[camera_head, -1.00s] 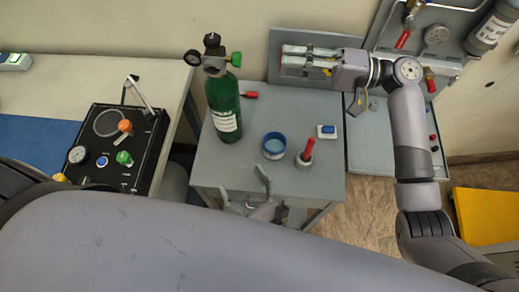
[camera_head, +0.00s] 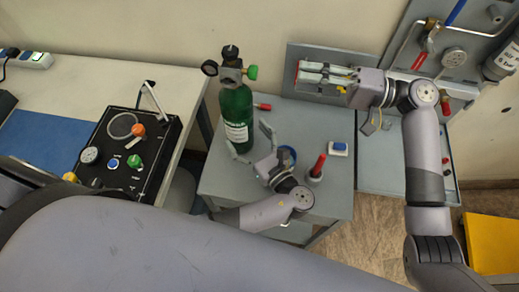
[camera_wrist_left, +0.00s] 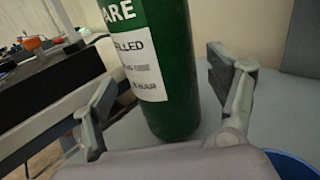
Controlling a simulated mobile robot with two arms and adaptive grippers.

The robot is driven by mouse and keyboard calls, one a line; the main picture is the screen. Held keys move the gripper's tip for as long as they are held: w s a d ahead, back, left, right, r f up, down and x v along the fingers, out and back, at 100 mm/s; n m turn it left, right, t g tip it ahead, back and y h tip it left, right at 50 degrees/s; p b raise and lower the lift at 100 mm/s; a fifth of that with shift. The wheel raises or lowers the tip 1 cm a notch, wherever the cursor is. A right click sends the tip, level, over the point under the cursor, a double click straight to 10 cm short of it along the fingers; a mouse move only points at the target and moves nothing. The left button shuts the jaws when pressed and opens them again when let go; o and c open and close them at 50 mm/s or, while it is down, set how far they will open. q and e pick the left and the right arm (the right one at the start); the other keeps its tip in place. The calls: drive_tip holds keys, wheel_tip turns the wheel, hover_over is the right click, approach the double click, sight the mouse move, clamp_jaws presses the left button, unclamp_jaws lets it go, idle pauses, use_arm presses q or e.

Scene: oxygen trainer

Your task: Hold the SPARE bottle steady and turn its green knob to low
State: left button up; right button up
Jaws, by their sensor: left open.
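The green SPARE bottle (camera_head: 237,112) stands upright on a small grey table. Its green knob (camera_head: 251,72) sits on the right of the regulator at its top, with a round gauge on the left. My left gripper (camera_head: 246,138) is open in front of the bottle's lower body, its fingers spread towards it. In the left wrist view the bottle (camera_wrist_left: 178,60), its white label partly cut off, shows between the two open fingers; contact is not visible. My right gripper (camera_head: 303,73) points left before a grey panel, away from the bottle; whether its fingers are open is unclear.
A blue round container (camera_head: 289,154) is partly hidden behind my left gripper. A red-handled item (camera_head: 318,168) and a blue-and-white block (camera_head: 338,149) stand to its right. A black control box (camera_head: 125,155) is on the left bench. A wall panel with pipes is at right.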

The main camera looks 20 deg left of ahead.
use_arm(q)
drive_tip(key=x, duration=0.7)
drive_tip(key=shift+w+a, duration=0.1)
drive_tip(key=shift+a, duration=0.05)
clamp_jaws()
idle(0.9)
use_arm(e)
drive_tip(key=shift+o, duration=0.4)
